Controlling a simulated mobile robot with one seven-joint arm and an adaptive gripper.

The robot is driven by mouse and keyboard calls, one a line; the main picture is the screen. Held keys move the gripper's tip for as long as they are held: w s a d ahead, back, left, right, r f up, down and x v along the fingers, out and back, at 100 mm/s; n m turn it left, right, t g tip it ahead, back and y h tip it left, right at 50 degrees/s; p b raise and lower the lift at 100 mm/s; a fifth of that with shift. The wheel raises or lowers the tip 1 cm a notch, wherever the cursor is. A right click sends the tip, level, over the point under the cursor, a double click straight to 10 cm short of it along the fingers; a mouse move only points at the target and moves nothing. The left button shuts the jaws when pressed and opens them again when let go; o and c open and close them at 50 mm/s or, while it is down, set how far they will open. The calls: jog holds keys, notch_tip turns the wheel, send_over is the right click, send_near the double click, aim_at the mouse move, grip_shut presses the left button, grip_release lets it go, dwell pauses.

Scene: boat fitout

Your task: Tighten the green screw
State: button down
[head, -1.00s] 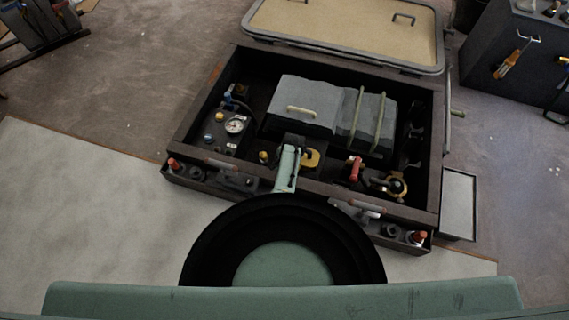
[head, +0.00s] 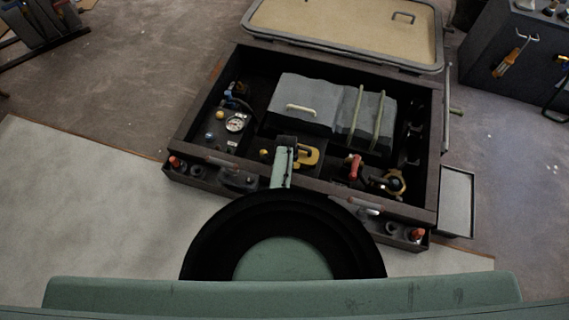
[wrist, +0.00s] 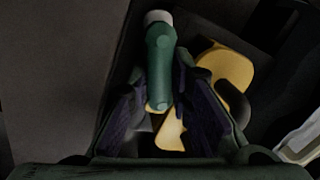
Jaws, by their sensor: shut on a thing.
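In the wrist view, a green elongated piece with a pale round end, seemingly the green screw (wrist: 160,48), lies between the two dark fingers of my gripper (wrist: 160,85). The fingers are closed on its lower part. A yellow part (wrist: 225,65) lies just right of it and also shows below, behind the fingers. In the head view, my gripper (head: 286,150) reaches into the near middle of the dark open box (head: 205,105). The yellow part (head: 308,156) is just right of it. The green screw cannot be told apart from my gripper there.
A grey block (head: 305,95) with pale bars stands behind my gripper. A gauge (head: 235,123) is to the left, a red handle (head: 354,167) to the right. The raised lid (head: 345,30) stands at the back. A grey tray (head: 457,200) is at right.

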jog(key=c, duration=1.4)
grip_release()
jog(key=shift+c, duration=0.2)
jog(key=shift+s, duration=0.1)
jog(key=shift+f, duration=0.1)
